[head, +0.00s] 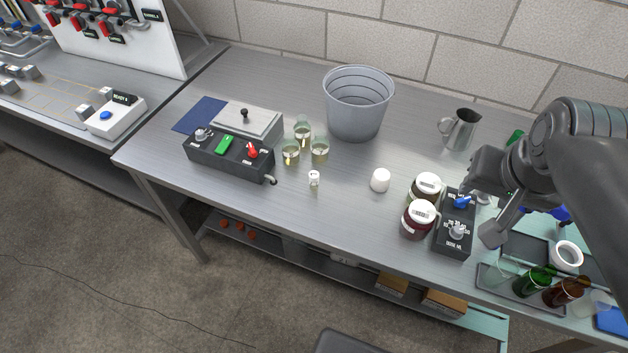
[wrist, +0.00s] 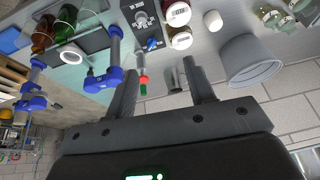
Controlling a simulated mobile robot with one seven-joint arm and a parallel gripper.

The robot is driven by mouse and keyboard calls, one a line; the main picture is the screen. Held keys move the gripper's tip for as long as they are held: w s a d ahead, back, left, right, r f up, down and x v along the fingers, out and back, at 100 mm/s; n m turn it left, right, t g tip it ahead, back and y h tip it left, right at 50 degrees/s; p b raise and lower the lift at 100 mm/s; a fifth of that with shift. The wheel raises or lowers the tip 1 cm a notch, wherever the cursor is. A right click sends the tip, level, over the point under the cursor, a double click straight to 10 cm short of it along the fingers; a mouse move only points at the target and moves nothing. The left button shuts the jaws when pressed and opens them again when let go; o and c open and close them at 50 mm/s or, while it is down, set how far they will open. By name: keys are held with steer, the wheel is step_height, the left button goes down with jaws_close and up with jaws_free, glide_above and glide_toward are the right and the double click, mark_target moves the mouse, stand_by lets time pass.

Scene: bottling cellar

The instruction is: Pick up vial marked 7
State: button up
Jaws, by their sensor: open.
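A small clear vial (head: 314,179) with a white label stands upright on the steel bench, in front of several glass jars; its marking is too small to read. A small pale item (wrist: 263,11) at the top right of the wrist view may be this vial, but I cannot tell. My gripper (head: 484,207) is open and empty, at the right of the bench near the black control box, well to the right of the vial. Its two spread fingers (wrist: 163,78) show in the wrist view with nothing held between them.
A white cylinder (head: 380,180), two lidded jars (head: 418,220) and a black control box (head: 455,238) stand between vial and gripper. A grey bucket (head: 357,105) and metal pitcher (head: 460,130) stand behind. Glass jars (head: 320,152) and a switch box (head: 228,158) are near the vial. Bench in front is clear.

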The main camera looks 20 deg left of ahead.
steer(key=w+a+f+g, duration=0.2)
steer(key=w+a, duration=0.5)
steer(key=a, duration=0.2)
steer(key=m+g, duration=0.1)
steer(key=g, duration=0.2)
glide_above(314, 174)
steer(key=shift+h, duration=0.3)
steer(key=f, duration=1.4)
steer(key=shift+d, duration=0.2)
step_height(314, 174, down, 5)
steer(key=shift+a+f, duration=0.15)
steer(key=shift+f, duration=0.05)
step_height(314, 174, down, 6)
steer(key=shift+r, duration=0.15)
steer(key=c, duration=1.1)
